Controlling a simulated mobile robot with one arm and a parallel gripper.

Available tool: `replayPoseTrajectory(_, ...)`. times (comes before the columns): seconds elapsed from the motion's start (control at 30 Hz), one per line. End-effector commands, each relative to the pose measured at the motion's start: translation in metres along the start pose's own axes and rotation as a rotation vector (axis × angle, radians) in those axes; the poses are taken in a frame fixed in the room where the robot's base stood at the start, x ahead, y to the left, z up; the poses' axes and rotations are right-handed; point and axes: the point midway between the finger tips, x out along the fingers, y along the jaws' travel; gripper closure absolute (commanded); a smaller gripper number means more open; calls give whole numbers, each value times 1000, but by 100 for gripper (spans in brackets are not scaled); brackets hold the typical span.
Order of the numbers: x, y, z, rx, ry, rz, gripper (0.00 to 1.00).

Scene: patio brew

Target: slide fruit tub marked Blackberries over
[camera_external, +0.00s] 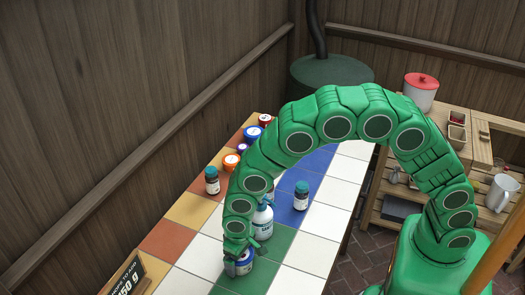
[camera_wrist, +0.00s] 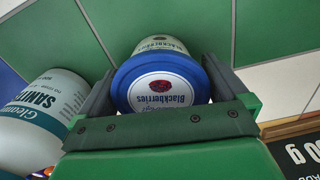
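The fruit tub marked Blackberries (camera_wrist: 160,92) has a blue rim and a white label with a dark berry picture. It stands between the two fingers of my gripper (camera_wrist: 160,85) in the wrist view, and both fingers appear to press against its sides. In the external view the tub (camera_external: 244,264) shows low, at the end of my arm, on the tiled counter around the green tiles. My gripper (camera_external: 237,250) partly hides it there.
A white sanitizer bottle (camera_wrist: 38,115) stands close left of my gripper; it also shows in the external view (camera_external: 263,222). A dark sign (camera_external: 127,280) is at the near left, and its edge shows in the wrist view (camera_wrist: 300,150). A small dark-capped jar (camera_external: 301,196) and other tubs stand farther back.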

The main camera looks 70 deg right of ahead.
Motion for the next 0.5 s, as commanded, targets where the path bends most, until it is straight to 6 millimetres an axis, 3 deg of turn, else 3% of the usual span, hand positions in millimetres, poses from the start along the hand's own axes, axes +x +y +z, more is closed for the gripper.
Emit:
replayPoseTrajectory(0.27,-3,0,0,0,1,-1,0)
replayPoseTrajectory(0.5,-22,0,0,0,2,-1,0)
